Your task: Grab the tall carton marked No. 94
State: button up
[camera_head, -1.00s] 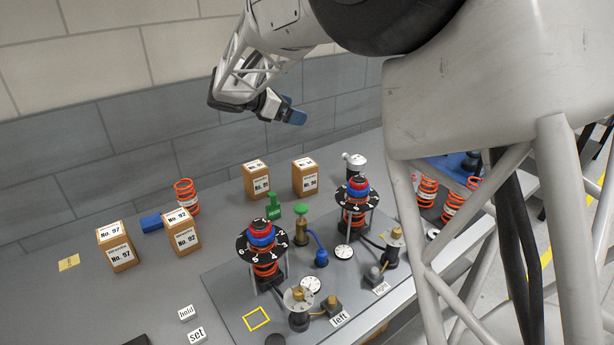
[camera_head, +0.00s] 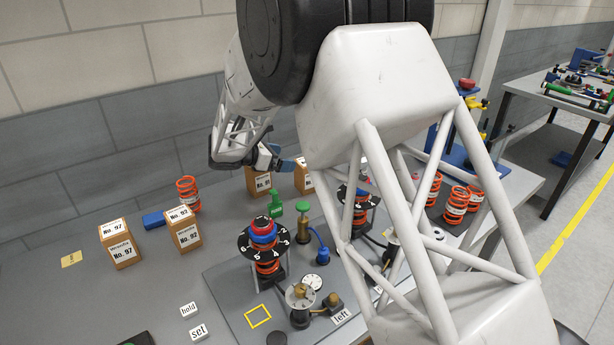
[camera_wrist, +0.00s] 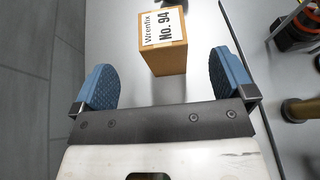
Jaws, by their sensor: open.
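The carton marked No. 94 (camera_wrist: 165,60) is a small tan box with a white label in the wrist view. It stands ahead of my gripper (camera_wrist: 165,80), centred between the two blue fingers and apart from both. My gripper is open and empty. In the head view, my gripper (camera_head: 283,164) hangs by the wall, over the two back cartons. The right one (camera_head: 303,180) appears to be No. 94; my arm partly hides it, and its label is not readable there.
The other back carton (camera_head: 258,182) stands close on the left. Cartons No. 97 (camera_head: 120,246) and No. 92 (camera_head: 184,230) stand further left. The wall runs close behind.

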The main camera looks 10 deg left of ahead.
aim_at(299, 163)
jog(key=shift+f, duration=0.5)
jog(key=shift+x, duration=1.35)
jog(key=shift+x, duration=2.6)
jog(key=shift+s+f, duration=0.1)
jog(key=shift+f, duration=0.05)
jog(key=c, duration=1.5)
jog(key=shift+c, duration=0.2)
